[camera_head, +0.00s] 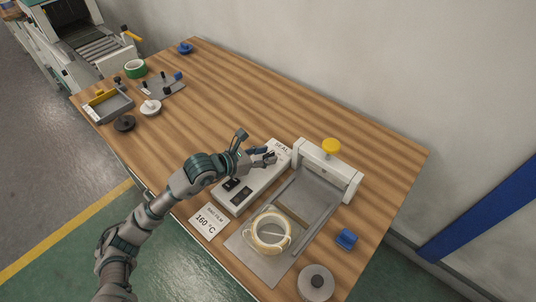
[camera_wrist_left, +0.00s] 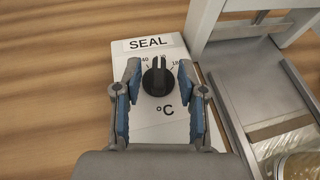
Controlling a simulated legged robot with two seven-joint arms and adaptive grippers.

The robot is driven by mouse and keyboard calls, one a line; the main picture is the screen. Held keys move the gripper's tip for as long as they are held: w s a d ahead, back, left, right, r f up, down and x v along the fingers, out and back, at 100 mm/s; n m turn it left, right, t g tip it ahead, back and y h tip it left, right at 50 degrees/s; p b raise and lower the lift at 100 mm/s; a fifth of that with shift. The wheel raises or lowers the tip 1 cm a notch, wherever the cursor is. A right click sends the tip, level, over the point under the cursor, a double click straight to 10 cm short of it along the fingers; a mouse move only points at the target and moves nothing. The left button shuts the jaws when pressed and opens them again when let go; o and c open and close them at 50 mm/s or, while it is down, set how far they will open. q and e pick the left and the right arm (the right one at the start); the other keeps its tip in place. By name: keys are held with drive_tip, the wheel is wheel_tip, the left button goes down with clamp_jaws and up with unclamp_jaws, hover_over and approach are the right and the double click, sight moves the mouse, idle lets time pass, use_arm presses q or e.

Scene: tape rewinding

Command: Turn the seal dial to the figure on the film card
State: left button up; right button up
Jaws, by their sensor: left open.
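The film card (camera_head: 209,221) lies in front of the white seal box (camera_head: 265,182) and reads 160 °C. In the left wrist view the black seal dial (camera_wrist_left: 157,78) sits below the word SEAL, with 140 at its left and 180 at its right. Its ridge points about straight up, between those figures; the middle figure is partly hidden. My left gripper (camera_head: 258,149) is over the box's far end, open, with its fingers (camera_wrist_left: 160,70) on either side of the dial. A gap shows between dial and fingers. The dial is hidden in the head view. My right gripper is not in view.
The sealer press (camera_head: 322,168) with a yellow knob stands right of the box. The table's middle is clear.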

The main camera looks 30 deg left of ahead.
use_arm(q)
drive_tip(key=shift+w+d+f, duration=0.1)
drive_tip(key=shift+w+d, duration=0.05)
drive_tip(key=shift+w, duration=0.15)
drive_tip(key=shift+a, duration=0.25)
drive_tip(key=shift+c, duration=0.7)
drive_tip(key=shift+d, duration=0.1)
clamp_jaws()
drive_tip(key=shift+m+h, duration=0.3)
